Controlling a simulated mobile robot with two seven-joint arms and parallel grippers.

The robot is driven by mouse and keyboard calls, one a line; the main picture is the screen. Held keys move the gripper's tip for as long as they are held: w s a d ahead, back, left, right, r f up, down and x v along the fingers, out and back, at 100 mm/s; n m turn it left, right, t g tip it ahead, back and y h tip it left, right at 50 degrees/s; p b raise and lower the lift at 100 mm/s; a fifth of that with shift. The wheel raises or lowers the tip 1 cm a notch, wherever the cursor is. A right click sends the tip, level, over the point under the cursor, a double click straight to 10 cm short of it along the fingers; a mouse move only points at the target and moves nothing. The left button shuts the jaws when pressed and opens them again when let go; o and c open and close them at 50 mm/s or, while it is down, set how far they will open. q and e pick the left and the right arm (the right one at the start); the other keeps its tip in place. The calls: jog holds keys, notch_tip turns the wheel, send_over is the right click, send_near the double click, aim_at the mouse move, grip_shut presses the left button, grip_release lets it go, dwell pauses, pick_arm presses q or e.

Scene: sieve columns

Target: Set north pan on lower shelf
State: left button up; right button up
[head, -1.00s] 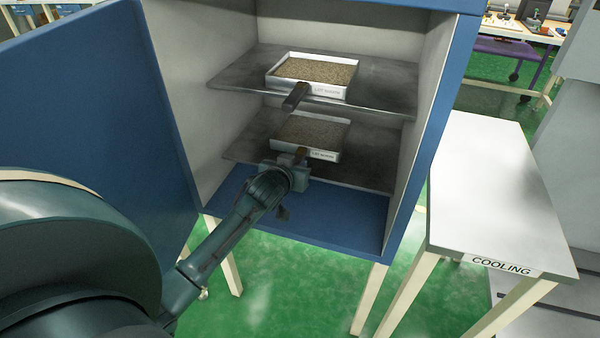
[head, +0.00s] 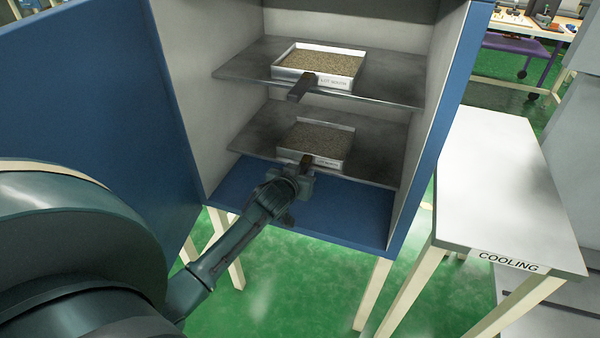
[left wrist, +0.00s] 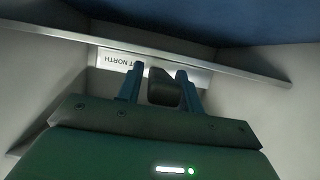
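The north pan (head: 314,141), a white tray of grey-brown grains, sits at the front of the lower shelf (head: 252,138) and appears to rest on it. Its label, partly readable as "NORTH", shows in the left wrist view (left wrist: 118,60). My left gripper (head: 304,168) is at the pan's short dark handle. In the left wrist view, the open fingers (left wrist: 159,84) stand on either side of the handle (left wrist: 163,90), with a narrow gap at the left finger. My right gripper is not in view.
A similar pan (head: 318,67) labelled south sits on the upper shelf (head: 395,88), its handle jutting forward above my arm. The blue cabinet door (head: 85,110) stands open at left. A white table (head: 500,190) marked COOLING, right, is empty.

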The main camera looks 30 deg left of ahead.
pick_arm(q)
jog(key=shift+o, duration=0.8)
jog(key=shift+s+r, duration=0.15)
jog(key=p+v, duration=0.2)
jog(key=v, duration=1)
jog(key=s+d+f+m+h, duration=0.2)
jog(key=s+d+h, duration=0.2)
jog(key=s+d, duration=0.3)
jog(key=s+d+f+m+g+h, duration=0.1)
jog(key=s+d+f+m+h, duration=0.1)
jog(key=s+d, duration=0.6)
jog(key=d+h, duration=0.1)
jog(key=d, duration=0.4)
jog(key=shift+d+f+m+g+h, duration=0.2)
jog(key=shift+m+g+h, duration=0.1)
jog(key=shift+m+h, duration=0.1)
